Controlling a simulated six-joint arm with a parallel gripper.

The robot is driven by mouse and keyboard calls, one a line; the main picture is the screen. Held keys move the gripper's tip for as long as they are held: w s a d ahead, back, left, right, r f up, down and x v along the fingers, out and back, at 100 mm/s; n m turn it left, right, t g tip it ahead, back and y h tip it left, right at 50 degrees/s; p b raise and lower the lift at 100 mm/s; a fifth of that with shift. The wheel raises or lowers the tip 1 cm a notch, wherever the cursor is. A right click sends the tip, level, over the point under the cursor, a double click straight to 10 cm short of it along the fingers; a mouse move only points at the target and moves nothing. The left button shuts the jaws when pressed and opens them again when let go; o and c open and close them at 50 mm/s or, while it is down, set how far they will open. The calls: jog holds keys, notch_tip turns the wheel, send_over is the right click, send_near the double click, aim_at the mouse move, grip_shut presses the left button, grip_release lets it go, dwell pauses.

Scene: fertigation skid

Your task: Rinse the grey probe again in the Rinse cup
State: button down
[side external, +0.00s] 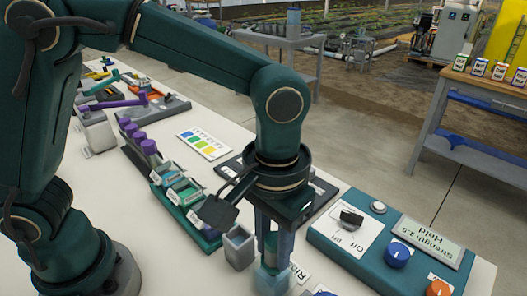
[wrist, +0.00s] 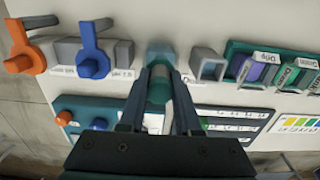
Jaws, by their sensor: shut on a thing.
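My gripper (side external: 273,232) points down over the front of the white bench and is shut on the grey probe. In the wrist view, the probe (wrist: 159,88) is a grey-teal cylinder between the two dark fingers. A pale, see-through teal cup (side external: 272,281) stands directly below the fingers. It also shows in the wrist view (wrist: 160,52), beyond the fingertips. A partly hidden label beside it seems to begin with "Ri", so it looks like the Rinse cup. The probe's lower end appears to be at or inside this cup; its tip and depth are hidden.
A square grey open cup (side external: 239,247) stands close beside the teal cup. A green rack (side external: 190,215) of labelled containers is beyond it. A control box (side external: 385,240) with knobs and a display sits right of my gripper. Orange (wrist: 22,58) and blue (wrist: 92,58) handles stand nearby.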

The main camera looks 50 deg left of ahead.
jog(key=shift+r, duration=0.1)
jog(key=shift+r, duration=0.75)
jog(key=shift+f, duration=0.85)
jog(key=shift+r, duration=4.3)
